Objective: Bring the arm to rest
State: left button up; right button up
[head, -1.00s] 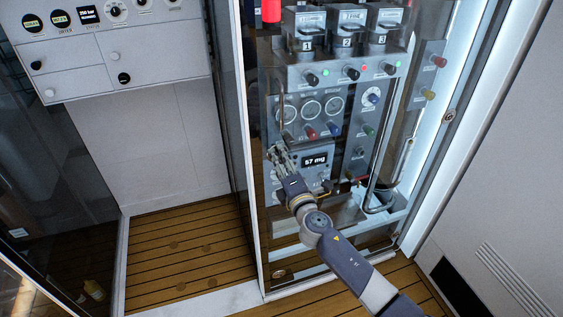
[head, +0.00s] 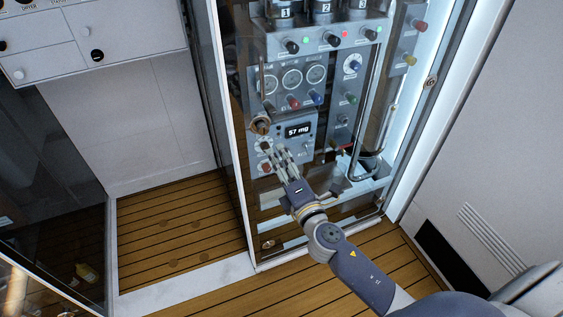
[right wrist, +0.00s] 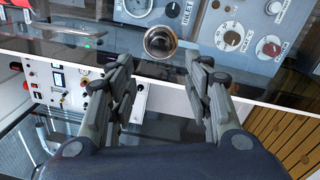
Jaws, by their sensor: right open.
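My right gripper (head: 283,161) is in front of the lower part of the grey fill panel (head: 263,109). It is open with nothing between its fingers. In the right wrist view its two fingers (right wrist: 160,85) stand wide apart. A round metal knob (right wrist: 160,42) shows beyond the gap between them, apart from the fingers. The panel's small display (head: 298,131) reads 57 mg. My right arm comes in from the lower right. My left gripper is in neither current view.
A glass pane with a white frame edge (head: 233,150) stands left of the panel. A metal pipe handle (head: 373,160) is at its right. White drawers (head: 100,40) hang at upper left. The wooden floor (head: 180,240) is clear below them. A yellow bottle (head: 86,272) is at lower left.

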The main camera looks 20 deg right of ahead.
dwell(0.4)
jog(key=s+d+f+m+g+h, duration=0.1)
jog(key=s+d+f+m+g, duration=0.15)
jog(key=f, duration=0.85)
jog(key=s+d+f+m+g, duration=0.1)
jog(key=s+f+m+g, duration=0.15)
jog(key=f, duration=0.95)
jog(key=s+d+f+m+g, duration=0.1)
jog(key=s+f+m+g, duration=0.1)
jog(key=s+f, duration=0.45)
jog(key=s+f+m+g, duration=0.3)
jog(key=s+f, duration=0.1)
jog(key=f, duration=0.5)
jog(key=s+f+m+g, duration=0.2)
jog(key=s+f, duration=0.3)
jog(key=s, duration=0.6)
jog(key=s+f+m+g, duration=0.3)
jog(key=s+f, duration=0.3)
jog(key=s, duration=0.5)
jog(key=s+a+f+m+g, duration=0.1)
jog(key=s+f+m, duration=0.3)
jog(key=s, duration=0.7)
notch_tip(320, 180, down, 2)
jog(key=shift+s+f+g, duration=0.15)
jog(key=shift+f+g, duration=0.05)
jog(key=shift+g, duration=0.6)
jog(key=shift+a, duration=0.1)
